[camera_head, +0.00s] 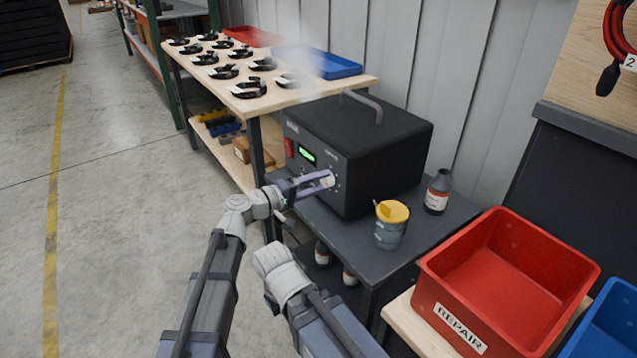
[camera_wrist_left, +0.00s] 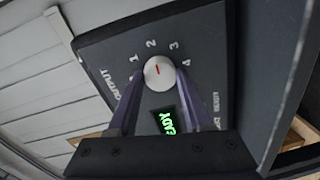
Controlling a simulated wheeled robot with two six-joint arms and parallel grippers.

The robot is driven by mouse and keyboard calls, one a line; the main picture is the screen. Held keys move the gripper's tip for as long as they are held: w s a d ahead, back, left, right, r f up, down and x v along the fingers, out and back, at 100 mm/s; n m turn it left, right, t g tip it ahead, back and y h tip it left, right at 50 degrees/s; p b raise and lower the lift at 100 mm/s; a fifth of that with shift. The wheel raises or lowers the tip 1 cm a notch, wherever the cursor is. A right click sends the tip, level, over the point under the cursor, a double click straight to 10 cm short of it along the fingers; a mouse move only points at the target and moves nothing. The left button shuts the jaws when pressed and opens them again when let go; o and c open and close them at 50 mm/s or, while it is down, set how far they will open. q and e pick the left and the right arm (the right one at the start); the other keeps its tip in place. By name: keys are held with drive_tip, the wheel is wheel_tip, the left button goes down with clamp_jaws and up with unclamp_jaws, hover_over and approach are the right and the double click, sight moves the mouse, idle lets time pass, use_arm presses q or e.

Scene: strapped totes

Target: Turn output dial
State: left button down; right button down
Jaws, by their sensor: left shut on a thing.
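A black machine box (camera_head: 365,135) with a top handle stands on a dark cart. Its front has a red switch, a green lit display (camera_head: 307,155) and a white output dial (camera_head: 328,179). My left gripper (camera_head: 322,181) is shut on the dial. In the left wrist view, the white dial (camera_wrist_left: 159,73) sits between the two fingers of my left gripper (camera_wrist_left: 158,80). The dial's red mark points up, near the number 2.
On the cart (camera_head: 350,238) stand a yellow-lidded tub (camera_head: 390,225) and a dark bottle (camera_head: 438,192). A red REPAIR tote (camera_head: 510,265) is at right, beside a blue tote (camera_head: 612,325). A wooden bench (camera_head: 285,97) with several dark clamp-like parts stands behind. Open floor lies left.

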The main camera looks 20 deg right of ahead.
use_arm(q)
drive_tip(key=shift+s, duration=0.1)
drive_tip(key=shift+c, duration=1.6)
unclamp_jaws()
drive_tip(key=v, duration=0.7)
drive_tip(key=shift+a, duration=0.4)
